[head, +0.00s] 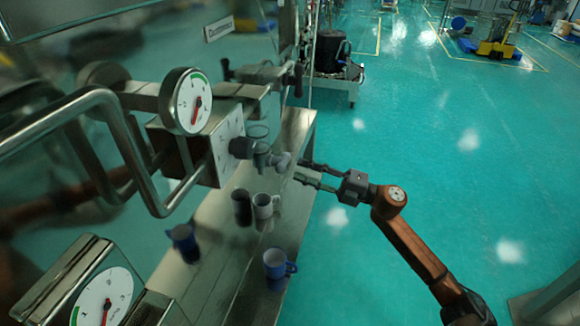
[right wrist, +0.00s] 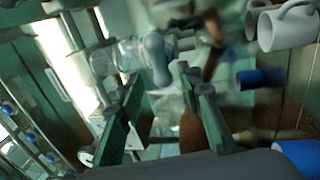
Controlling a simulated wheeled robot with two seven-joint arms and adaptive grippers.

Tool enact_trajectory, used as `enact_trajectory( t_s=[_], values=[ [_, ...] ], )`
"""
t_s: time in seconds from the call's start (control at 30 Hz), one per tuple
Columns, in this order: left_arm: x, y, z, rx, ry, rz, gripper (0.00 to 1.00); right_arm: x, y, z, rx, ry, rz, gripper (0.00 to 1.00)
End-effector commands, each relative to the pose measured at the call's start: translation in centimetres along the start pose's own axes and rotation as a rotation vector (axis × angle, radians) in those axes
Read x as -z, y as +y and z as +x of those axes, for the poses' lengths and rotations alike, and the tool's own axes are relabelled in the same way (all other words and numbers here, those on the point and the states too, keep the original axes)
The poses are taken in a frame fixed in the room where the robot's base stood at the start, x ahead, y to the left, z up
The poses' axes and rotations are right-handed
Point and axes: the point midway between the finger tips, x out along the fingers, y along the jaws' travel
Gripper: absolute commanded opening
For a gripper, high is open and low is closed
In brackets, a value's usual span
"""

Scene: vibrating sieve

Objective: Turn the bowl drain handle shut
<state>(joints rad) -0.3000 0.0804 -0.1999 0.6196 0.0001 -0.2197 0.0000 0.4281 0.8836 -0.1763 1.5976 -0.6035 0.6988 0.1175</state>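A grey rounded handle (head: 263,155), which looks like the drain handle, sticks out from the machine's side in the head view. It also shows in the right wrist view (right wrist: 156,58), close ahead of my fingertips. My right gripper (head: 300,170) is open, its two fingers pointing left at the handle's end; the right wrist view shows both fingers (right wrist: 163,84) apart with nothing between them. I cannot tell whether a fingertip touches the handle. My left gripper is not in view.
Dial gauges (head: 193,102) and a bent metal rail (head: 140,165) are at left. The green floor (head: 440,160) at right is open.

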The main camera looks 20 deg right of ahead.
Motion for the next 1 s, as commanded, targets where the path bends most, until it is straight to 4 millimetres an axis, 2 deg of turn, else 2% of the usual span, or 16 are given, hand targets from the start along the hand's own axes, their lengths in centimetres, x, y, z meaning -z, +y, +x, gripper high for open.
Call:
enact_trajectory(
  t_s=[0.1, 0.3, 0.87, 1.0],
  values=[
    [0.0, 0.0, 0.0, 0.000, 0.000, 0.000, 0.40, 0.0, -0.1, -2.4, 0.002, -0.002, 0.002, 0.33],
    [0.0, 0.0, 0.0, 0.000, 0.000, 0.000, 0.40, 0.0, -0.1, -4.7, 0.001, 0.000, 0.000, 0.33],
    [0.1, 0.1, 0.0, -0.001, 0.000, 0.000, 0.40, 0.0, 0.0, -5.1, 0.000, 0.001, 0.000, 0.33],
    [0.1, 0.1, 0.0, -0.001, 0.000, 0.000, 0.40, -1.1, -1.3, -5.7, -0.005, -0.034, 0.033, 0.33]
  ],
)
